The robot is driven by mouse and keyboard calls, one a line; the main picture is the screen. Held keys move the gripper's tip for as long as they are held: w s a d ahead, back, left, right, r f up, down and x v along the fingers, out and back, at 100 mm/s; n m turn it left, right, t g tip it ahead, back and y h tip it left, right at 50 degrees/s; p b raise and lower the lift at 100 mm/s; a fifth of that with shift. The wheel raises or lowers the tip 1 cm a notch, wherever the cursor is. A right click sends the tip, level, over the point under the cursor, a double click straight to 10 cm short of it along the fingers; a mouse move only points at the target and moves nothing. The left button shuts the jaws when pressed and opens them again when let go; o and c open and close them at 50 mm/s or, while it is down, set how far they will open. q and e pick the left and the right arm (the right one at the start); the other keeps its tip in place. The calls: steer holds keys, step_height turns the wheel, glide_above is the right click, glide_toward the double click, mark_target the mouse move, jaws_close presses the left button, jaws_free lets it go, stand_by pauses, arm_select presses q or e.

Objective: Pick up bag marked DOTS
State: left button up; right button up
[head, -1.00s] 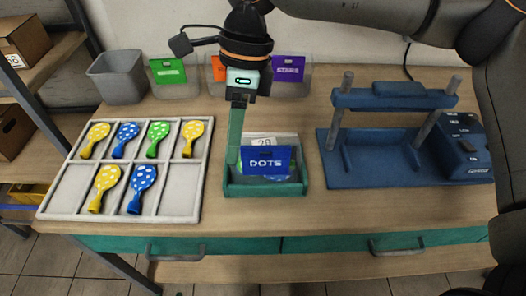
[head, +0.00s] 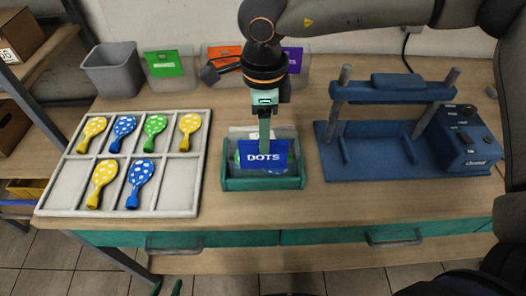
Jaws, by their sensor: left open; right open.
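The bag marked DOTS (head: 263,158) stands in a small green open tray (head: 240,184) in the middle of the table. Its blue card with white lettering faces me, and a green and blue spotted balloon shows partly beside the card. My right gripper (head: 264,132) points down directly over the bag, its green finger reaching to the card's top edge and seen edge-on. It is open, and the card's edge hides the fingertips. My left gripper (head: 167,288) shows only as two green fingertips, apart and empty, at the bottom edge below the table front.
A divided white tray (head: 179,186) with several spotted balloons lies left. A blue press (head: 385,165) stands right. A grey bin (head: 114,70) and clear bins with green (head: 163,64), orange and purple cards line the back. Bare table lies in front of the green tray.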

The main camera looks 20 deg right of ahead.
steer(key=shift+f, duration=1.55)
steer(key=shift+c, duration=0.2)
jaws_close()
